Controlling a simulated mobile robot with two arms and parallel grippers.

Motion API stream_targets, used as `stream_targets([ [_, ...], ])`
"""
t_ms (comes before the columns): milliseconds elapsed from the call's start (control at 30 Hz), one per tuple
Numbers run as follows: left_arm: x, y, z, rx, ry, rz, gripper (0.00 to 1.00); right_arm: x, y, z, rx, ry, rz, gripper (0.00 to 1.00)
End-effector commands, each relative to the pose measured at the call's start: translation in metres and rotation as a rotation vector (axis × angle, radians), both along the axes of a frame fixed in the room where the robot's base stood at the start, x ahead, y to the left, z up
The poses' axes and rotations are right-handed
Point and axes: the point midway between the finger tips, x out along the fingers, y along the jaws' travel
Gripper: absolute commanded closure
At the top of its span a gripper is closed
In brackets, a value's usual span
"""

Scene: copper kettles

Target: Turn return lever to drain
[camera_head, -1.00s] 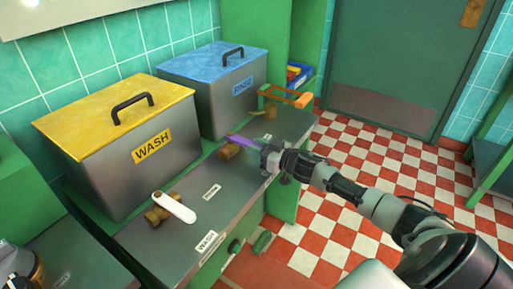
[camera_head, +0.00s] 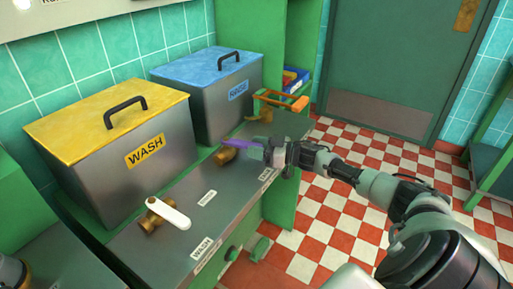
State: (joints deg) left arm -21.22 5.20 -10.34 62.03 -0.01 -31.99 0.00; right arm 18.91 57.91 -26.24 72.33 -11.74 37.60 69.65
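Three brass valves with coloured levers stand along the metal counter (camera_head: 171,209). The nearest has a white lever (camera_head: 169,212), the middle one a purple lever (camera_head: 238,144), the far one an orange lever (camera_head: 283,100). I cannot tell from the small counter labels which is the return lever. My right gripper (camera_head: 266,150) is at the free end of the purple lever, which points right from its brass valve (camera_head: 225,155). The gripper covers the lever's end; whether the fingers are closed on it is too small to tell. My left gripper is not clearly in view.
A yellow-lidded WASH tank (camera_head: 128,152) and a blue-lidded RINSE tank (camera_head: 218,98) stand behind the counter. Green knobs (camera_head: 259,248) stick out below its front edge. Checkered floor (camera_head: 345,190) is clear to the right. A dark green door (camera_head: 400,60) is at the back.

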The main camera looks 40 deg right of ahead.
Motion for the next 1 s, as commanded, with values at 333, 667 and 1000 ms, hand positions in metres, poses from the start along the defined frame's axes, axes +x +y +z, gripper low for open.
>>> stream_targets([
  [333,0.001,0.000,0.000,0.000,-0.001,0.000,0.57,0.000,0.000,0.000,0.001,-0.001,0.000,0.45],
  [667,-0.001,0.001,0.000,-0.001,-0.003,0.000,0.57,-0.029,-0.019,-0.001,-0.002,0.005,-0.001,0.45],
  [1000,-0.017,0.004,-0.007,0.002,0.011,-0.001,0.57,-0.074,-0.049,0.000,0.000,0.004,0.000,0.45],
])
